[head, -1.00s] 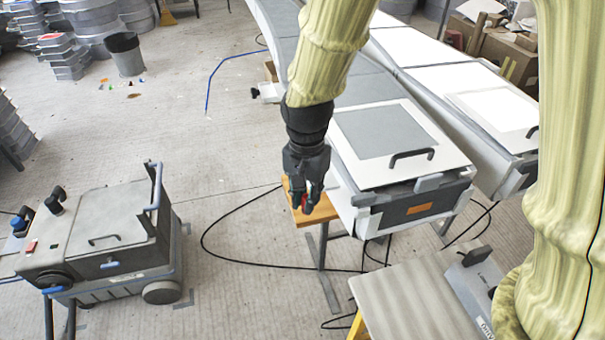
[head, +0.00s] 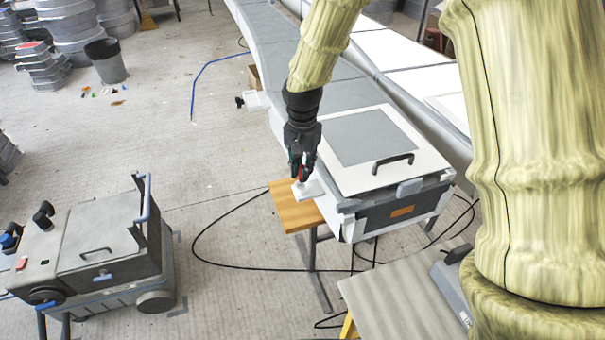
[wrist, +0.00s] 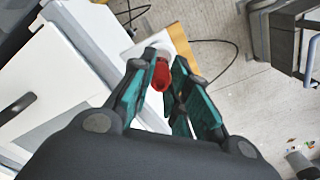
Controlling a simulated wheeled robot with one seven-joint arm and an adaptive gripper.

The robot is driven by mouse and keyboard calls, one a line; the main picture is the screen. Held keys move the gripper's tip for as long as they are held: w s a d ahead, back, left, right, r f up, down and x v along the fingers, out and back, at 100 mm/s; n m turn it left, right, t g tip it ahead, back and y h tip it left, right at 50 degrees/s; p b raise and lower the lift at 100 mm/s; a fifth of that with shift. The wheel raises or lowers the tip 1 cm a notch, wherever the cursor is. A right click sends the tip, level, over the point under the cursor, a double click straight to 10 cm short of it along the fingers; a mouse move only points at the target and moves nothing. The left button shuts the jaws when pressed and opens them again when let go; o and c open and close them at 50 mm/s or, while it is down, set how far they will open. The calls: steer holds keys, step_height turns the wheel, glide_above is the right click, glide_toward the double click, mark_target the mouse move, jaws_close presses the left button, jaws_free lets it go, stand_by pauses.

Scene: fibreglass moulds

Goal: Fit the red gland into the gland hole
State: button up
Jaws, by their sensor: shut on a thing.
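My gripper (head: 299,176) is shut on the red gland (wrist: 161,76), which sits between the fingertips in the wrist view. A small bit of the red gland (head: 302,174) also shows in the head view. The gripper points down over a small white plate (head: 309,191) beside the wooden board's surface. In the wrist view the white plate (wrist: 155,40) lies just beyond the fingertips. I cannot make out the gland hole, nor whether the gland touches the plate; the fingers and the gland cover that spot.
A wooden board (head: 295,212) on a grey stand lies below the gripper. A white mould box (head: 370,150) with a black handle stands close on the right. A grey wheeled machine (head: 110,245) stands at left. A black cable loops across the floor.

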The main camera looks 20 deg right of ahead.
mark_target(302, 166)
steer(key=shift+f+p, duration=0.65)
steer(key=shift+f, duration=1)
steer(key=shift+f, duration=0.15)
steer(key=o, duration=0.9)
steer(key=shift+c, duration=0.2)
step_height(302, 166, up, 12)
steer(key=b, duration=0.3)
steer(key=shift+r, duration=0.2)
